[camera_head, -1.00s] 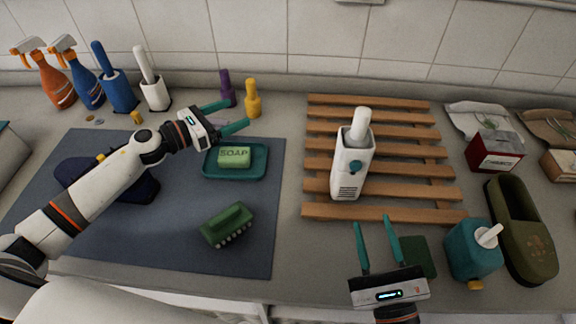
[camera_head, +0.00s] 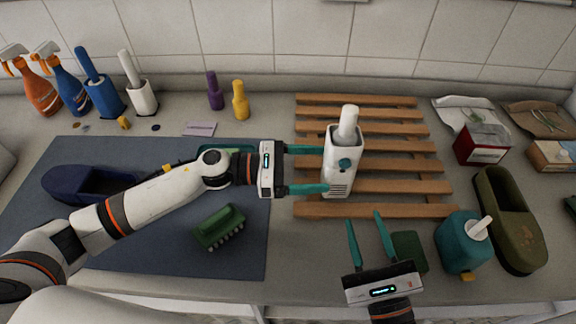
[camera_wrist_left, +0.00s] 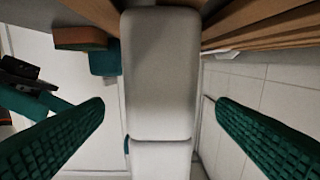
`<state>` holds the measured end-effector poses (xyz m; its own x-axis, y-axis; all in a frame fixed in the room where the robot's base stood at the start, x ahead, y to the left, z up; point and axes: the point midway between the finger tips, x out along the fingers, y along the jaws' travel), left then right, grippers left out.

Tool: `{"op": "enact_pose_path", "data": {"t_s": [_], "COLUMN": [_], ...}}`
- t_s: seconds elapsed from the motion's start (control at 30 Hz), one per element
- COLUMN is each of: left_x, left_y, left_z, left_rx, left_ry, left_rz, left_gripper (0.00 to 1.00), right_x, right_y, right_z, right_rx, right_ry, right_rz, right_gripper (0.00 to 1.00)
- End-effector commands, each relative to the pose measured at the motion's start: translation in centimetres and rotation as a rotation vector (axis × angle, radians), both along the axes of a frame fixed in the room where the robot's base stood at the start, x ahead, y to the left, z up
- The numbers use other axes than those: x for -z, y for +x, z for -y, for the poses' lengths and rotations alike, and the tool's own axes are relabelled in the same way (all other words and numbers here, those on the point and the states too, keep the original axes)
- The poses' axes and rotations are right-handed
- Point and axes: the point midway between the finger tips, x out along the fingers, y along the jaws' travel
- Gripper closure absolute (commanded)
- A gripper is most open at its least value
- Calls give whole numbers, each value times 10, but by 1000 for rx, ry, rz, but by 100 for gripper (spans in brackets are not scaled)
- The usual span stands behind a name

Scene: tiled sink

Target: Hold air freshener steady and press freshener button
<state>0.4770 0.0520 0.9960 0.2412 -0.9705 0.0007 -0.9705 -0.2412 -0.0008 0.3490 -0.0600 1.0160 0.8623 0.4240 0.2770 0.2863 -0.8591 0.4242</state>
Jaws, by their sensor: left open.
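The white air freshener (camera_head: 341,170) stands upright on the wooden slatted rack in the head view. In the left wrist view the freshener's white body (camera_wrist_left: 160,80) lies between the two open fingers, with gaps on both sides. My right gripper (camera_head: 364,228) is open and empty, in front of the rack and below the freshener.
The wooden rack (camera_head: 420,211) lies under the freshener. A teal dispenser (camera_head: 460,243) and an olive container (camera_head: 512,222) stand right of my right gripper. A green brush (camera_head: 219,228) lies on the dark mat (camera_head: 160,251). Spray bottles stand at the back left.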

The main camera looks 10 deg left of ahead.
Motion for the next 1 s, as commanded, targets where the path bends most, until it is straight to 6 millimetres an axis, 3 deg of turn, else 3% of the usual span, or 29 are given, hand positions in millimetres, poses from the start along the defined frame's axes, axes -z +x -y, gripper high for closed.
{"op": "enact_pose_path", "data": {"t_s": [0.1, 0.3, 0.7, 0.77, 1.0], "left_x": [-1, 0, 0, 0, 0], "left_y": [5, 12, 13, 13, 13], "left_z": [22, 44, 52, 52, 52], "left_rx": [1, -1, -3, -3, -3], "left_ry": [-3, -1, 0, 0, 0], "left_rz": [2, 0, -1, -1, 0], "left_gripper": [20, 20, 20, 27, 66], "right_x": [0, 0, 0, 0, 0], "right_y": [0, 0, 0, 0, 0], "right_z": [0, 0, 0, 0, 0], "right_rx": [0, 0, 0, 0, 0], "right_ry": [0, 0, 0, 0, 0], "right_rz": [0, 0, 0, 0, 0], "right_gripper": [64, 64, 64, 64, 64]}}
